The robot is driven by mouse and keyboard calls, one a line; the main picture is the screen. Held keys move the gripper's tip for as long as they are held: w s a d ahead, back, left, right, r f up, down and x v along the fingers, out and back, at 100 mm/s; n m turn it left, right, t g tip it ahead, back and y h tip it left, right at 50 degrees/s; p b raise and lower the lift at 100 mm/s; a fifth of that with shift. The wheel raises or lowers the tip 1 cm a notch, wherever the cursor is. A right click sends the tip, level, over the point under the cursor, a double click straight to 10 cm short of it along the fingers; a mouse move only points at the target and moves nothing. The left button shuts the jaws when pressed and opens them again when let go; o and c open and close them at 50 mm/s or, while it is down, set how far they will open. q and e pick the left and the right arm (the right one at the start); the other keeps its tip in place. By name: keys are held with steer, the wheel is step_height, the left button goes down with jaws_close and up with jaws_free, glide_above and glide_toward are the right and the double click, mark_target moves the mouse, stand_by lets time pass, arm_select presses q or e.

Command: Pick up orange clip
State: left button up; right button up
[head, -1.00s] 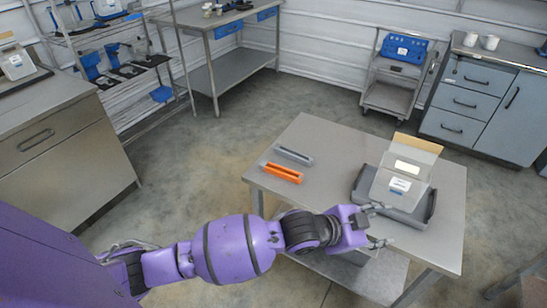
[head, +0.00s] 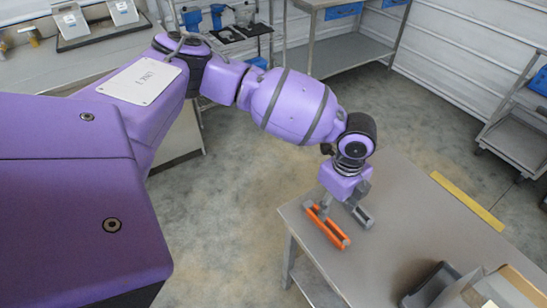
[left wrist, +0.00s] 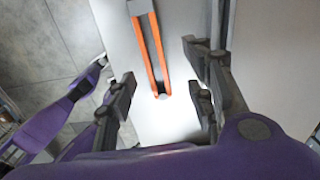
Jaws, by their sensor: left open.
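The orange clip (head: 328,228) lies on the grey table near its left edge. In the left wrist view the orange clip (left wrist: 153,50) is a long, narrow frame with grey ends. My left gripper (head: 342,207) is over the clip, pointing down, its fingers apart. In the left wrist view the near end of the clip shows between the open fingers (left wrist: 163,95); I cannot tell whether they touch it. The gripper hides part of the clip in the head view. My right gripper is not in view.
A dark tray (head: 428,290) and a box (head: 490,292) are at the lower right. The table's middle is clear.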

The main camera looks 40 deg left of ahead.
arm_select(q)
steer(key=f, duration=0.1)
steer(key=s+f, duration=0.1)
steer(key=f, duration=0.1)
steer(key=shift+s+a+f, duration=0.2)
steer(key=shift+a, duration=0.05)
step_height(320, 180, down, 4)
steer(key=shift+w+a+f, duration=0.1)
steer(key=shift+a, duration=0.05)
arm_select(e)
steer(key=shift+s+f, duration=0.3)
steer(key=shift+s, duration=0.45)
arm_select(q)
steer(key=shift+c, duration=0.5)
steer(key=shift+w+r, duration=0.15)
steer(key=shift+r, duration=0.05)
steer(key=c, duration=1.1)
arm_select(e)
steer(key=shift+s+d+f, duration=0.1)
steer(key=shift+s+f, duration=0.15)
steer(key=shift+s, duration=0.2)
